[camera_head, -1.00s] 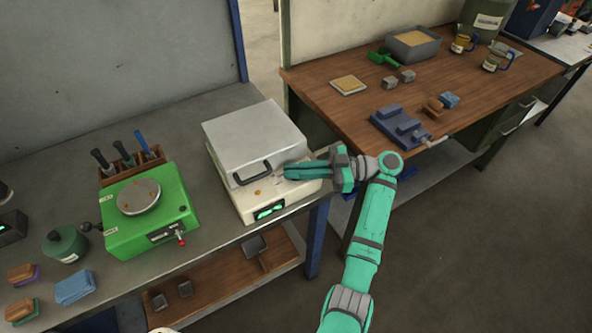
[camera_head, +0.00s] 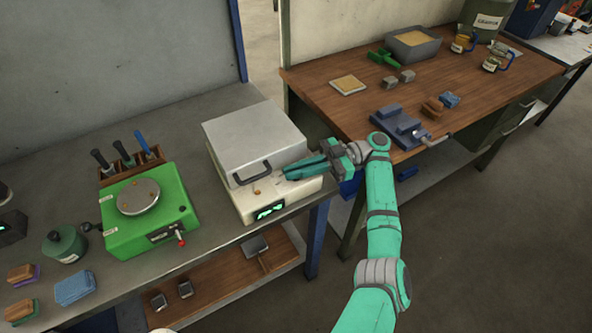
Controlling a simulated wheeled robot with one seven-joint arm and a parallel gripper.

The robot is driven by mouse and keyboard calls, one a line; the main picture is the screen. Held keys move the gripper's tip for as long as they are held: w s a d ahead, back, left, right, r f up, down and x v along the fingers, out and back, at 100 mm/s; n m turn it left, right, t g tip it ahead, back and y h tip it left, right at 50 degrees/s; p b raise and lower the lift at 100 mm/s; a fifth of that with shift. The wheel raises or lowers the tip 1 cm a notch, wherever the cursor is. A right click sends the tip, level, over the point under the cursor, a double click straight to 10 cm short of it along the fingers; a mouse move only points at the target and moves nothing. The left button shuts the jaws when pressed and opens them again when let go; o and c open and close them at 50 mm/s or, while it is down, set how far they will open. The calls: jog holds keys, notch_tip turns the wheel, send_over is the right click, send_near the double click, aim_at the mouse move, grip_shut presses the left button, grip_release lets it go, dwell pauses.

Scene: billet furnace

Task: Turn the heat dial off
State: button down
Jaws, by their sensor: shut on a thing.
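The furnace (camera_head: 245,205) is a cream box with a grey lid (camera_head: 250,135) that is down and has a black handle on its front. A lit green display (camera_head: 270,212) is on its front face, but its digits are too small to read. My gripper (camera_head: 288,172) is at the right part of the furnace's front ledge, reaching in from the right. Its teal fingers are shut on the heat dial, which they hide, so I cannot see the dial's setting. A small copper-coloured piece (camera_head: 256,191) shows on the ledge left of my fingers.
A green hotplate device (camera_head: 150,220) with a round plate stands left of the furnace on the grey bench (camera_head: 215,205). A wooden table (camera_head: 340,105) with a blue vise (camera_head: 398,128) is at the right, close to my arm.

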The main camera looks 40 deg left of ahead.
jog(key=shift+s+f, duration=0.2)
jog(key=c, duration=1.9)
grip_release()
jog(key=shift+o, duration=0.2)
jog(key=shift+w+r, duration=0.1)
jog(key=shift+w, duration=0.1)
jog(key=shift+v, duration=2.6)
jog(key=shift+a+h, duration=0.1)
jog(key=shift+h, duration=0.2)
jog(key=shift+w, duration=0.2)
jog(key=shift+v, duration=0.85)
